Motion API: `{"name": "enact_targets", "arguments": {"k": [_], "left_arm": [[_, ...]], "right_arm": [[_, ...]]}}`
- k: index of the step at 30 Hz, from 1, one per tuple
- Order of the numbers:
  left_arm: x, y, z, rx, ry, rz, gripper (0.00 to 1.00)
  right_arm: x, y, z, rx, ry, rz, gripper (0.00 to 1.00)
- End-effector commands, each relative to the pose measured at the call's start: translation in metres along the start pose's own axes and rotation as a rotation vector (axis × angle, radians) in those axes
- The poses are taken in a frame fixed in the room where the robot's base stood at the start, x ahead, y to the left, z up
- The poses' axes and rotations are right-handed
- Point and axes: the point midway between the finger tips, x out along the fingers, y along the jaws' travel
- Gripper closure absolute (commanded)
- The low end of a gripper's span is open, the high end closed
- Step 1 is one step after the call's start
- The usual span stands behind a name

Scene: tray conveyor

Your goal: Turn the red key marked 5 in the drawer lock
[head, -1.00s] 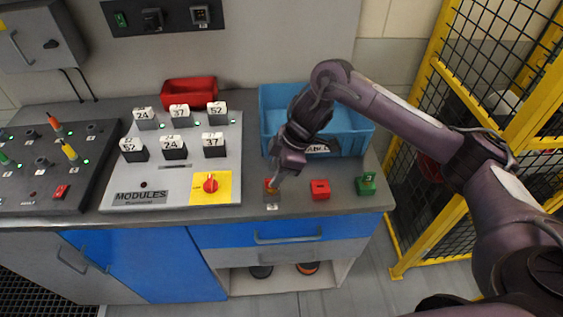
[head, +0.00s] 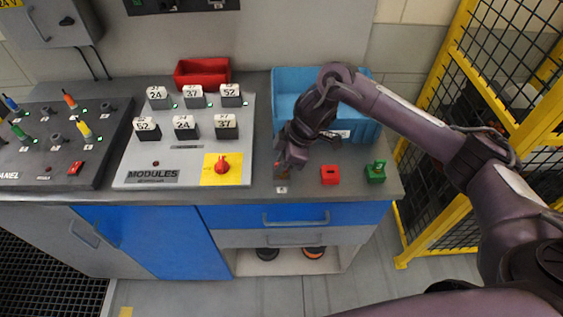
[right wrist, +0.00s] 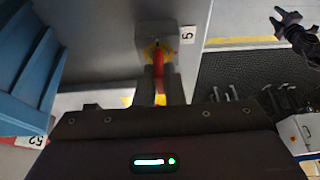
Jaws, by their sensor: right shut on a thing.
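The red key (right wrist: 158,72) stands in the drawer lock in the right wrist view. The lock (right wrist: 153,48) has a yellow ring around the key, and a white label marked 5 (right wrist: 187,35) lies beside it. My right gripper (right wrist: 158,90) is shut on the red key. In the head view my right gripper (head: 285,164) is over the lock at the bench's front edge and largely hides the key. The label (head: 281,190) shows below it. The blue drawer (head: 300,214) below looks closed. My left gripper (right wrist: 288,22) shows at the top right of the right wrist view, its fingers apart.
A red block (head: 330,175) and a green block (head: 376,172) stand to the right of the lock. A blue bin (head: 365,128) is behind my gripper. The modules panel (head: 205,183) with a red knob (head: 222,164) is to the left. A yellow fence (head: 440,110) stands at the right.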

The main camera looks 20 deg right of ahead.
Motion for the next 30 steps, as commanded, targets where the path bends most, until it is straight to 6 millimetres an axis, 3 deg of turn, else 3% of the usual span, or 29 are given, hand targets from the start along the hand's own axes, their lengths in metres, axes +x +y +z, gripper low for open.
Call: {"name": "enact_targets", "arguments": {"k": [30], "left_arm": [[-0.029, -0.001, -0.003, 0.000, 0.000, 0.000, 0.64]], "right_arm": [[-0.002, 0.000, 0.000, 0.153, -0.001, 0.063, 1.00]]}}
